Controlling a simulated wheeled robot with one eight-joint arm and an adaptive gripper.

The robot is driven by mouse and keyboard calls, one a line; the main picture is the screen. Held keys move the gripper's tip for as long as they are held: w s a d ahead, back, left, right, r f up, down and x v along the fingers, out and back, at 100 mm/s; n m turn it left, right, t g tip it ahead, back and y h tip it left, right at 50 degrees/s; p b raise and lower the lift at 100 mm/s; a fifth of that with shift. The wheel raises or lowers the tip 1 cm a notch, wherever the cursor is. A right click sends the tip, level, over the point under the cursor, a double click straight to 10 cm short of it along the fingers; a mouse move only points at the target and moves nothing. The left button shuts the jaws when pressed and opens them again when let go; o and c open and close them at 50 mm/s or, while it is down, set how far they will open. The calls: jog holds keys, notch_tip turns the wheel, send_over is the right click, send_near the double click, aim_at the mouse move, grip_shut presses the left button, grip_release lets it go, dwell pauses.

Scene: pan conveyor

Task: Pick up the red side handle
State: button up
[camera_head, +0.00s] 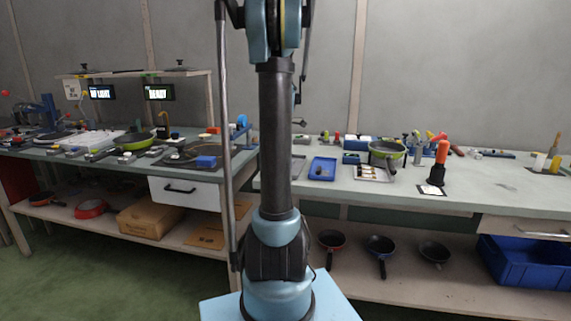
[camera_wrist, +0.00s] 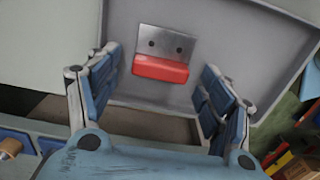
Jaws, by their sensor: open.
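The red side handle (camera_wrist: 160,69) shows in the upper middle of the wrist view. It is a short red bar joined to a grey metal plate (camera_wrist: 164,43) with two dark holes. It lies on the floor of a grey tray (camera_wrist: 222,28). My gripper (camera_wrist: 161,70) is open, its blue fingers on the left and right of the red handle, apart from it and with nothing held. How high the fingers are above the handle I cannot tell. In the head view I cannot make out the gripper or this handle for certain.
The tray's raised wall (camera_wrist: 285,65) runs on the right in the wrist view. Loose coloured items lie beyond it at lower right. In the head view, a green pan (camera_head: 387,150), a blue tray (camera_head: 322,168) and a red-topped tool (camera_head: 441,152) stand on the right workbench (camera_head: 490,195).

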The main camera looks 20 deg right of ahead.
jog(key=shift+c, duration=0.3)
jog(key=c, duration=1.1)
